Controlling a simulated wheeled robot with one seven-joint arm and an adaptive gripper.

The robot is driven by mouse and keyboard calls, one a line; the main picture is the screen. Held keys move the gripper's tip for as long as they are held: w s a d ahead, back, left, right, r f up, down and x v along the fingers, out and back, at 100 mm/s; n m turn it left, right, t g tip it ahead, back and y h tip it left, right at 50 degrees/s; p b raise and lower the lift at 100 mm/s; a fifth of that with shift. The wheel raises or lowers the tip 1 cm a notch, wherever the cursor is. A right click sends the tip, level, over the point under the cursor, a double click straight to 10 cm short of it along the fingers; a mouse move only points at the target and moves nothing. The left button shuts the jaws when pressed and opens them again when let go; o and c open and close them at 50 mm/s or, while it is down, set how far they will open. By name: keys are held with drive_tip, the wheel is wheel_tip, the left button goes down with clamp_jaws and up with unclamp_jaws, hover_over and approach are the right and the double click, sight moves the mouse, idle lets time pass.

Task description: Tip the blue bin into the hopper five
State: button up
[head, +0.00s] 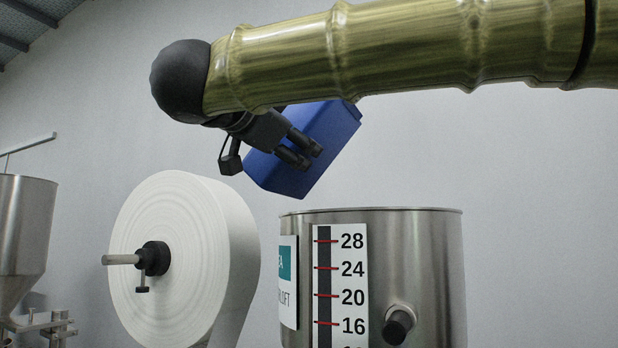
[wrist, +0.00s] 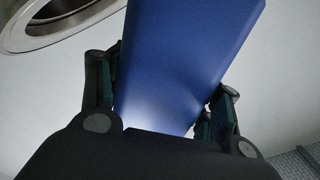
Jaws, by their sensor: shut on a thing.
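The blue bin (head: 318,140) is held tilted in the air above the steel hopper (head: 425,260) in the head view. My gripper (head: 300,152) is shut on the bin's side. In the wrist view the bin (wrist: 190,60) fills the middle between the two fingers of my gripper (wrist: 165,105). The round rim of a metal opening (wrist: 60,42) shows at the top left of the wrist view. The hopper's front bears a scale with red marks and the numbers 28, 24, 20 and 16.
A large white paper roll (head: 175,265) on a black hub with a metal rod stands left of the hopper. Another steel funnel (head: 22,235) is at the far left. A dark knob (head: 398,326) sticks out of the hopper's front. The wall behind is plain.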

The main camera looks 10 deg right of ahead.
drive_tip(key=s+d+b+v, duration=0.1)
drive_tip(key=s+d+v, duration=0.1)
drive_tip(key=v, duration=1.1)
drive_tip(key=shift+s+d+r, duration=0.2)
drive_tip(key=shift+s+r, duration=0.05)
drive_tip(key=shift+r, duration=0.1)
idle(0.3)
